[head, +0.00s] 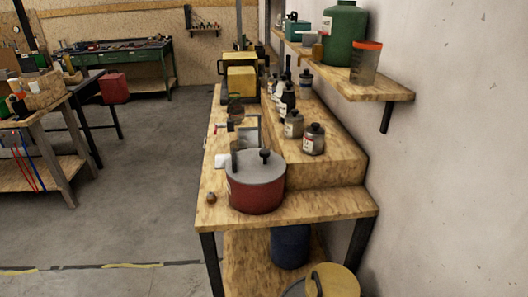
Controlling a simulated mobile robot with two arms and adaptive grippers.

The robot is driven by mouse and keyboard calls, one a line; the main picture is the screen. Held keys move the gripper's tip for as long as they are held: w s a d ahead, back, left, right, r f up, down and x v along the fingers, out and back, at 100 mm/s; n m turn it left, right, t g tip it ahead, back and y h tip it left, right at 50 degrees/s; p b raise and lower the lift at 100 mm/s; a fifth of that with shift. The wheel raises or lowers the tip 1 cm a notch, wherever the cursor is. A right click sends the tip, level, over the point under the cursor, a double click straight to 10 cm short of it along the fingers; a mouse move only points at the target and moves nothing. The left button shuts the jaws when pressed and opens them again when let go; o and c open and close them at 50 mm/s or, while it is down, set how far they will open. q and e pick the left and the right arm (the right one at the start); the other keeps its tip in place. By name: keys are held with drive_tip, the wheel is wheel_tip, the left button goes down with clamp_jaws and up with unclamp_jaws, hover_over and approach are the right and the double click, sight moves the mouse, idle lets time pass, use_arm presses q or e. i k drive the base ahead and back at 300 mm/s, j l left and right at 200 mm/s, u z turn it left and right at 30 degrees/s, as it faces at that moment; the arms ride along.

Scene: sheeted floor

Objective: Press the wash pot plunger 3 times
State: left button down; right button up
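The wash pot (256,192) is a red round pot with a grey lid, standing upright near the front end of the wooden bench. A black plunger knob (265,155) stands up from the lid. A second dark upright part shows at the lid's left edge. Neither of my grippers is in the head view, and nothing touches the pot.
The pot stands on a wooden bench (320,205) against the right wall. Bottles (313,139) line its raised step. A shelf (385,93) with a green container (344,38) overhangs at right. The floor (140,190) left of the bench is clear.

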sight(265, 153)
drive_tip(key=i+j+z, duration=0.15)
drive_tip(key=j, duration=0.25)
drive_tip(key=i+j+z, duration=0.1)
drive_tip(key=j, duration=0.3)
drive_tip(key=i+j+z, duration=0.15)
drive_tip(key=j, duration=0.25)
drive_tip(key=i+j+z, duration=0.15)
drive_tip(key=j, duration=0.25)
